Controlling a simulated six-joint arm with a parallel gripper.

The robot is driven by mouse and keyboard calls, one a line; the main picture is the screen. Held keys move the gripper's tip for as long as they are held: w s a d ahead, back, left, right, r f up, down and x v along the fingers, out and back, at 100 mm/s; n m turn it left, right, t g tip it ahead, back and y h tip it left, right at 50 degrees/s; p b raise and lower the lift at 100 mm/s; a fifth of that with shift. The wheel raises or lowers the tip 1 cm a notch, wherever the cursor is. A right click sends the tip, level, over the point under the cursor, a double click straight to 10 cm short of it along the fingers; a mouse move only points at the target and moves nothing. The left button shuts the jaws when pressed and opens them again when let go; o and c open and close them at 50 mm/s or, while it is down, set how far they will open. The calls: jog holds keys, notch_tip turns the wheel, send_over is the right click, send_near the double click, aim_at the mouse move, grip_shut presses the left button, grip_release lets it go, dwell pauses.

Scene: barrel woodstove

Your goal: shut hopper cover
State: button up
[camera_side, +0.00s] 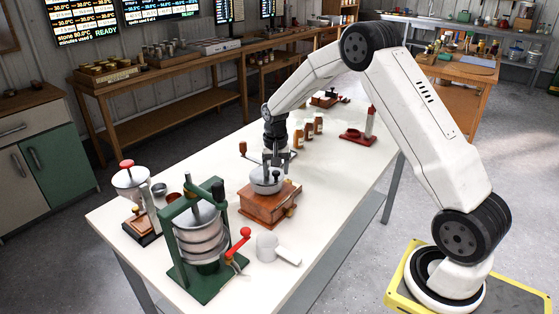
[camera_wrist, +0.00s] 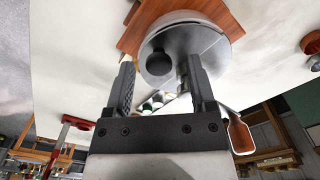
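The grinder is a brown wooden box (camera_side: 270,207) with a round grey metal hopper (camera_side: 266,187) on top. In the wrist view the hopper's grey top (camera_wrist: 205,42), which looks like its cover, has a seam across it. A dark round knob (camera_wrist: 158,63) shows in front of this top, between my fingers in the picture. My gripper (camera_side: 278,160) is just above the hopper, fingers pointing down. The wrist view shows my gripper (camera_wrist: 160,66) open, with a gap on both sides of the knob. How far the cover is tilted is not clear.
A green press (camera_side: 205,245) with a red-knobbed handle stands front left, beside a white cup (camera_side: 266,247). A glass-topped grinder (camera_side: 132,185) is at far left. Small brown bottles (camera_side: 308,132) and a red stand (camera_side: 358,136) are behind. The right front table edge is clear.

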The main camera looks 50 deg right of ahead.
aim_at(276, 173)
jog(key=shift+r, duration=0.1)
jog(key=shift+r, duration=3.85)
jog(key=shift+s+a, duration=0.1)
jog(key=s+a+f+n+t, duration=0.1)
jog(key=s+a+n, duration=0.3)
jog(key=s+a, duration=0.3)
jog(key=s+a+f+n+t, duration=0.1)
jog(key=s+a+n, duration=0.4)
jog(key=s, duration=0.8)
jog(key=a, duration=0.3)
jog(key=shift+a+f+t, duration=0.15)
jog(key=shift+f+t, duration=0.15)
